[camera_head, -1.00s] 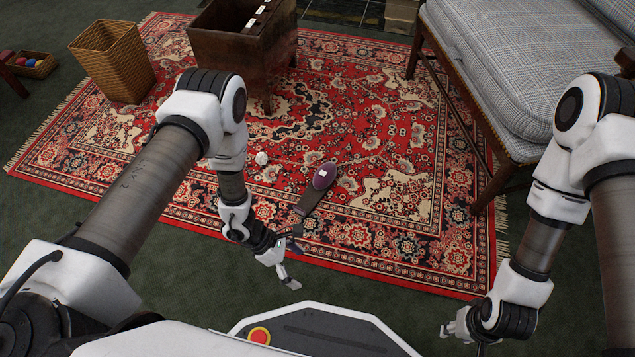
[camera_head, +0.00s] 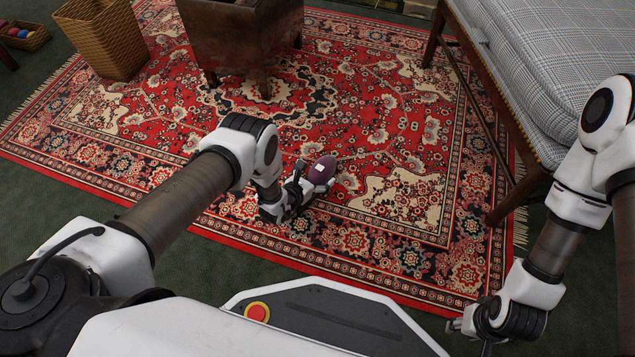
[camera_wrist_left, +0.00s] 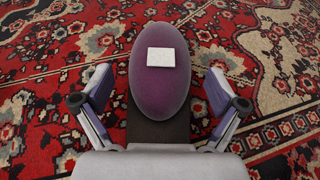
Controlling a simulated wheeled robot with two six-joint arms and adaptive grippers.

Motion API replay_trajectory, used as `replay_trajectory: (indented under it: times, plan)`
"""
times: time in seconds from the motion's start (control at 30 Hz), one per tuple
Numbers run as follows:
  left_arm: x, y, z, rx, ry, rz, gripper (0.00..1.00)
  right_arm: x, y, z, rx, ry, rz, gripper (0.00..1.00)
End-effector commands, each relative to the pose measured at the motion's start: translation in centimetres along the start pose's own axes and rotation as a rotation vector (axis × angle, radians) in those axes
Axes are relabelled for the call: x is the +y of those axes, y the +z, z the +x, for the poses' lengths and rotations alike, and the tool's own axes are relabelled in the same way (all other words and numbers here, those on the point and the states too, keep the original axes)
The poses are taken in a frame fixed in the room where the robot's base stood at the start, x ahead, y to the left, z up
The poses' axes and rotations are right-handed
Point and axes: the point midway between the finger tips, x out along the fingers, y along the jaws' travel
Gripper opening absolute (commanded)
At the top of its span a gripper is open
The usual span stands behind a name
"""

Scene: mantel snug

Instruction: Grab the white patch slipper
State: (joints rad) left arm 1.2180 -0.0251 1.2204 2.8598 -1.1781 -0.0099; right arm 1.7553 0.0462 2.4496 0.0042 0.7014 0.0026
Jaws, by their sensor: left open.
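The slipper is purple with a white square patch and lies on the red patterned rug. Its rounded purple end (camera_head: 325,177) shows just past my left gripper (camera_head: 300,190) in the head view. In the left wrist view, the purple upper (camera_wrist_left: 158,100) points away from me, and a dark sole part (camera_wrist_left: 158,132) runs back under the gripper's palm. The left gripper (camera_wrist_left: 157,88) is open, with one finger on each side of the slipper and gaps showing between. My right gripper (camera_head: 460,325) is at the lower right, away from the slipper; its jaws are too small to read.
A wicker basket (camera_head: 103,40) and a brown wooden box (camera_head: 240,40) stand at the back left of the rug (camera_head: 400,230). A plaid-cushioned seat (camera_head: 560,80) with wooden legs stands at the right. The rug around the slipper looks clear.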

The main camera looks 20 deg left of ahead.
Motion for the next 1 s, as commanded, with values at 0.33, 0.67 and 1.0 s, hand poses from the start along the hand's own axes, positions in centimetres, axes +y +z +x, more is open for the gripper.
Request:
replay_trajectory:
  times: [0.33,0.67,1.0]
  plan:
    - [0.0,0.2,0.1,0.0,0.0,0.0,0.53,0.0,-0.1,0.0,0.002,0.0,0.001,0.4]
    - [0.0,0.1,0.1,0.001,-0.001,0.0,0.28,0.0,-0.1,0.0,0.001,0.0,0.0,0.4]
    - [0.0,2.0,-0.6,0.0,-0.001,0.0,0.28,0.0,0.0,-2.1,-0.001,0.0,-0.003,0.4]
